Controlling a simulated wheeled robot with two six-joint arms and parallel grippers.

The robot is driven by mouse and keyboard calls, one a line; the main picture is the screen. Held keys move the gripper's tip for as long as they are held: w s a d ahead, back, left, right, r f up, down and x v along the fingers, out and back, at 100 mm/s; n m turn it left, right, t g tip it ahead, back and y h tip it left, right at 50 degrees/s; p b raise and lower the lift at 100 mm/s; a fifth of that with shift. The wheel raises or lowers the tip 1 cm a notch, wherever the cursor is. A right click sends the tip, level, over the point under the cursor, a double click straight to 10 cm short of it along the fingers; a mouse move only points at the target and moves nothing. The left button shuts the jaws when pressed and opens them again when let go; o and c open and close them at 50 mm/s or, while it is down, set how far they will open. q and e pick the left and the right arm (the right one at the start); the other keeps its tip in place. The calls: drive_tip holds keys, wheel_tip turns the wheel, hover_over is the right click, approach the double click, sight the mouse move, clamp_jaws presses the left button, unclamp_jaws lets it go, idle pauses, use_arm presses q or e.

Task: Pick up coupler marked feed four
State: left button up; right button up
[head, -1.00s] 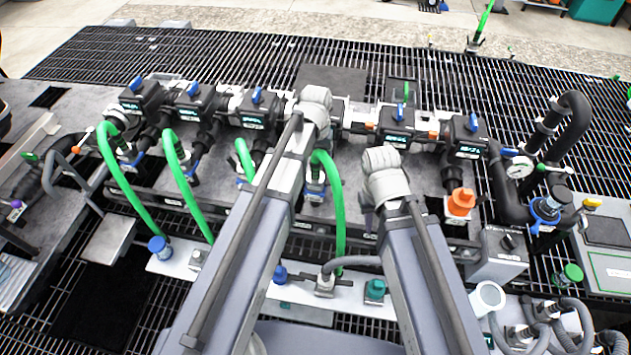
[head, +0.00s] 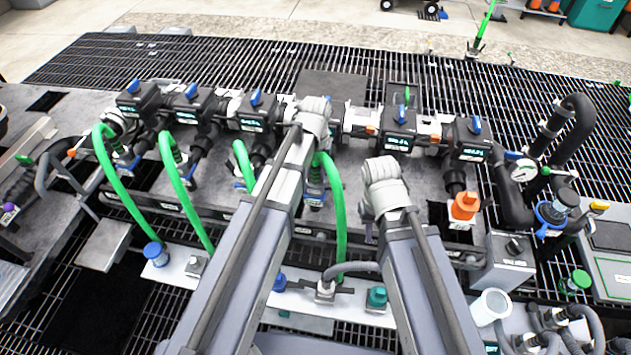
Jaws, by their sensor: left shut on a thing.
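A row of black valves with blue levers runs along the manifold (head: 250,110). Their labels are too small to read, so I cannot tell which coupler is feed four. Green hoses hang from several ports. An orange coupler (head: 464,207) sits under the rightmost valve. Both my arms reach up from the bottom, and my grippers are hidden behind the arm links.
A front rail (head: 225,275) carries a blue cap (head: 155,253), a teal coupler (head: 377,297) and a grey hose coupler (head: 325,290). A white cup (head: 490,306) and coiled grey hoses (head: 560,325) fill the lower right. Thick black pipes (head: 570,125) stand at the right.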

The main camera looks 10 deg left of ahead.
use_arm(q)
clamp_jaws()
drive_tip(key=shift+r, duration=0.1)
idle(0.3)
wheel_tip(320, 180, up, 10)
drive_tip(key=p, duration=1)
